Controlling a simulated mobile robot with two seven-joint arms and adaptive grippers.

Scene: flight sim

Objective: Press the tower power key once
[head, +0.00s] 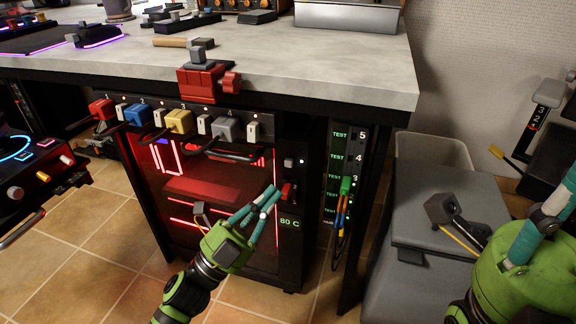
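The tower (185,235) is a dark case with a red-lit glass front, standing under the workbench. A narrow panel on its right side carries a small key with a white light (290,162), a red switch (288,192) and an "80 C" readout. I see no label telling which is the power key. My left gripper (272,191) is in front of this panel, its teal fingers brought together at the tips, just left of the red switch. I cannot tell whether they touch it. My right gripper (545,215) is at the right edge, partly cut off.
The workbench (330,75) overhangs the tower, with a red clamp (203,82) and a rail of coloured switches (180,120) at its edge. A test panel with cables (343,195) stands right of the tower. A grey cabinet (435,210) is further right.

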